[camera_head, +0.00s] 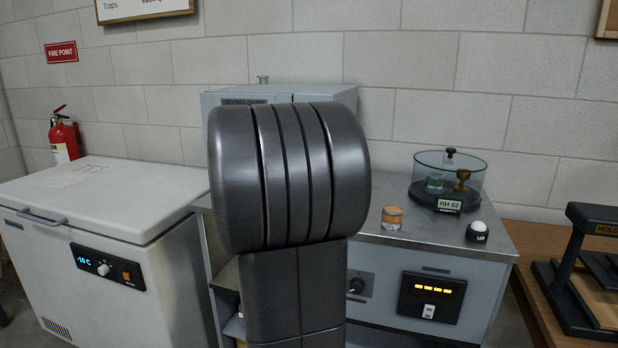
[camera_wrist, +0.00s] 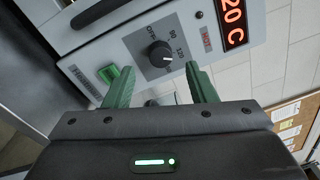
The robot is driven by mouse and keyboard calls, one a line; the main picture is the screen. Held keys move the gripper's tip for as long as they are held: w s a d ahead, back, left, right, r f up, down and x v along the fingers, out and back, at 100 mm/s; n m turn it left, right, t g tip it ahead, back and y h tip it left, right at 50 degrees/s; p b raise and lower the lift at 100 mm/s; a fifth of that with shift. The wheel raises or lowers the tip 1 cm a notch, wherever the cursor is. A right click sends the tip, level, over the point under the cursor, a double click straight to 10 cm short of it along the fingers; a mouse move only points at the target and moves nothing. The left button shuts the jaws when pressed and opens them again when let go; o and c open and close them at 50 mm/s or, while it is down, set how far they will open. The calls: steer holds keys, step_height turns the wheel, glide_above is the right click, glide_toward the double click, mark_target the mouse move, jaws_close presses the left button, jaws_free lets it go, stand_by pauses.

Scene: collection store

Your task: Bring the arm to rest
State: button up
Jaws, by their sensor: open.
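In the head view my own dark grey arm (camera_head: 290,180) stands upright in the middle and hides much of what is behind it; my gripper is not visible there. In the wrist view my gripper (camera_wrist: 158,70) is open, with its two green fingers apart and nothing seen between them. Beyond the fingers is a grey control panel with a black knob (camera_wrist: 160,54), a green switch (camera_wrist: 109,74) and a red display (camera_wrist: 234,22) that ends in "20 C". I cannot tell how far the fingertips are from the panel.
A drying oven (camera_head: 222,101) stands behind my arm. A white chest freezer (camera_head: 110,192) is at left. On the grey bench (camera_head: 430,228) are an orange-banded jar (camera_head: 392,217), a clear round chamber (camera_head: 470,178) and a lux sensor (camera_head: 477,232). A black stand (camera_head: 562,262) sits on the wooden table at right.

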steer(key=w+n+p, duration=0.1)
steer(key=n+p, duration=0.5)
steer(key=n, duration=0.1)
steer(key=w+d+n+y+p, duration=0.1)
steer(key=w+n+p, duration=0.1)
steer(key=n+p, duration=0.4)
steer(key=w+d+n+p, duration=0.1)
steer(key=n+p, duration=0.6)
steer(key=n, duration=0.1)
steer(key=shift+w+y, duration=0.15)
steer(key=shift+y, duration=0.15)
stand_by(0.4)
